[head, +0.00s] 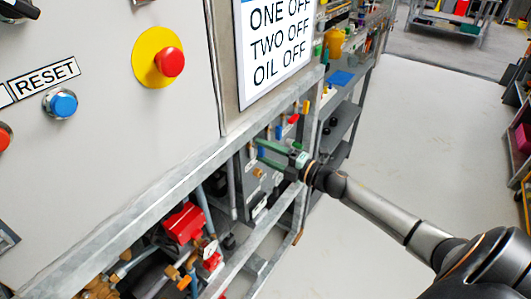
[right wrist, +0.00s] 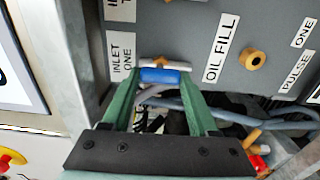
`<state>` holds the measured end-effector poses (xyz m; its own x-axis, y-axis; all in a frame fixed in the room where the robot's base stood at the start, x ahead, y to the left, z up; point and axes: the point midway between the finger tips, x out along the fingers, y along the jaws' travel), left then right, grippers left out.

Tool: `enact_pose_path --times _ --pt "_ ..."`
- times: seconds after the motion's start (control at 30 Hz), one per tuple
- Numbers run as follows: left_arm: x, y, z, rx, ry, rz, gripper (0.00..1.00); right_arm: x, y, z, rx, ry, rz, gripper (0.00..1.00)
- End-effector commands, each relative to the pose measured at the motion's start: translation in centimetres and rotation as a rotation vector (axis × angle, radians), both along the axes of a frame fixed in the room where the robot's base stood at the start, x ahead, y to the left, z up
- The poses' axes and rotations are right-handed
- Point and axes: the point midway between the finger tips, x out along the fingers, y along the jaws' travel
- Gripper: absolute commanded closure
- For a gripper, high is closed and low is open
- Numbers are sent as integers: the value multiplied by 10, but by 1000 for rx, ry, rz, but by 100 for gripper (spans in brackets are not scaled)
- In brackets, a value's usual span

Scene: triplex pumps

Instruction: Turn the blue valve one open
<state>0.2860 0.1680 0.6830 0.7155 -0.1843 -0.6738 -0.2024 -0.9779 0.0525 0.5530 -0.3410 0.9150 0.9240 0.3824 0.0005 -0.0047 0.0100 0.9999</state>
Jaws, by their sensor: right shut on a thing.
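The blue valve handle (right wrist: 166,76) sits on a grey panel beside the label INLET ONE (right wrist: 122,52). It lies crosswise in the right wrist view, in front of a brass and white fitting. My right gripper (right wrist: 163,84) has its green fingers on both ends of the handle and is shut on it. In the head view my right gripper (head: 261,152) reaches the panel from the right, with a bit of blue between its fingers. My left gripper is not in view.
An OIL FILL label (right wrist: 221,48) and a brass fitting (right wrist: 252,59) are close by on the panel. Hoses run below the handle. A metal frame rail (head: 150,205) runs along the cabinet, with a red emergency button (head: 171,62) above.

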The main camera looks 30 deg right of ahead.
Motion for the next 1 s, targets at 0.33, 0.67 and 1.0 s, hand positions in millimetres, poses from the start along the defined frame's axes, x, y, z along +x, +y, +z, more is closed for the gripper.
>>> enact_pose_path --times 0.33,0.67,1.0 --pt "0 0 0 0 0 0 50 0 0 0 -10 -2 0 38" --pt "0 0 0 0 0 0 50 0 0 0 -6 -1 0 10" --pt "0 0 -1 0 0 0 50 -9 -4 -1 -5 1 0 10"
